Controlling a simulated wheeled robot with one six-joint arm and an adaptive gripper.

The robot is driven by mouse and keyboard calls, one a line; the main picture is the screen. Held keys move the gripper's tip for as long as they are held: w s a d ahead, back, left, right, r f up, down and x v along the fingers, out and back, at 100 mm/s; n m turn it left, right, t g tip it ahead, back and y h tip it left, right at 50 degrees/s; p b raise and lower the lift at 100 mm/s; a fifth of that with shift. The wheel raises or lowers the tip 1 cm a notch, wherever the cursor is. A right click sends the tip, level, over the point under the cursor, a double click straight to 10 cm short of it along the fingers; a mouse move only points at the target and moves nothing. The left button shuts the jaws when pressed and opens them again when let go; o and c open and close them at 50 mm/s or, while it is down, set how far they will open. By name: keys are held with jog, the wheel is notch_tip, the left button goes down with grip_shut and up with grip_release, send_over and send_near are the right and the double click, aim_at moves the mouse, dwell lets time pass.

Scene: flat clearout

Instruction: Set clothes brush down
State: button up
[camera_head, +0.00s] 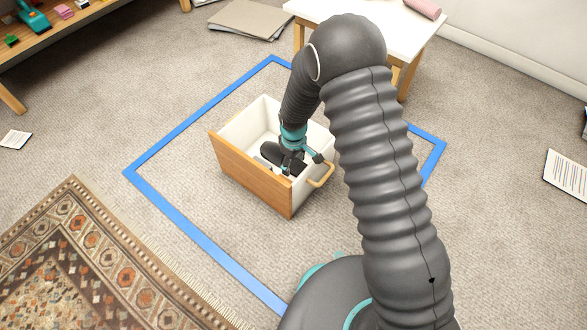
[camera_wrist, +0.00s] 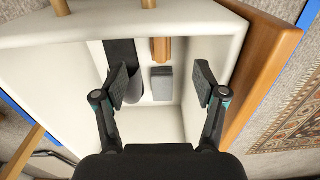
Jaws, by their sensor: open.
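A white box with a wooden front panel (camera_head: 250,178) stands on the carpet; its white rim also shows in the wrist view (camera_wrist: 60,30). My gripper (camera_head: 285,160) reaches down into it. In the wrist view my gripper (camera_wrist: 162,84) is open, its two fingers apart with nothing clasped between them. Below them in the box lie an orange-brown wooden piece (camera_wrist: 161,50), a grey block (camera_wrist: 162,84) and a long dark piece (camera_wrist: 122,58) close to the left finger. The wooden piece may be the clothes brush; I cannot tell whether the grey block belongs to it.
Blue tape (camera_head: 190,228) outlines a floor area around the box. A white table (camera_head: 385,32) stands behind, a wooden shelf (camera_head: 60,45) at upper left, a patterned rug (camera_head: 85,260) at lower left. Flat grey folders (camera_head: 250,18) lie at the back.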

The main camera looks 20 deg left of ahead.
jog(key=shift+r, duration=0.45)
jog(key=d+r+m+t, duration=0.1)
jog(key=d+r+m, duration=0.1)
jog(key=d+r, duration=0.5)
jog(key=s+d+r+m+t, duration=0.15)
jog(key=d+r, duration=0.25)
jog(key=r, duration=0.8)
jog(key=w+d+r+m, duration=0.1)
jog(key=d+r+m, duration=0.3)
jog(key=r, duration=0.5)
jog(key=s+d+r+m+t, duration=0.1)
jog(key=s+d+r+m, duration=0.1)
jog(key=s+d+r, duration=0.2)
jog(key=s+d+r+m+t, duration=0.1)
jog(key=s+d+r+m, duration=0.1)
jog(key=s+d+r, duration=0.2)
jog(key=s+d+r+m+t, duration=0.1)
jog(key=s+d+r, duration=0.3)
jog(key=s+d, duration=0.4)
jog(key=s+m, duration=0.1)
jog(key=s, duration=0.4)
jog(key=shift+d+r, duration=0.2)
jog(key=shift+r, duration=0.2)
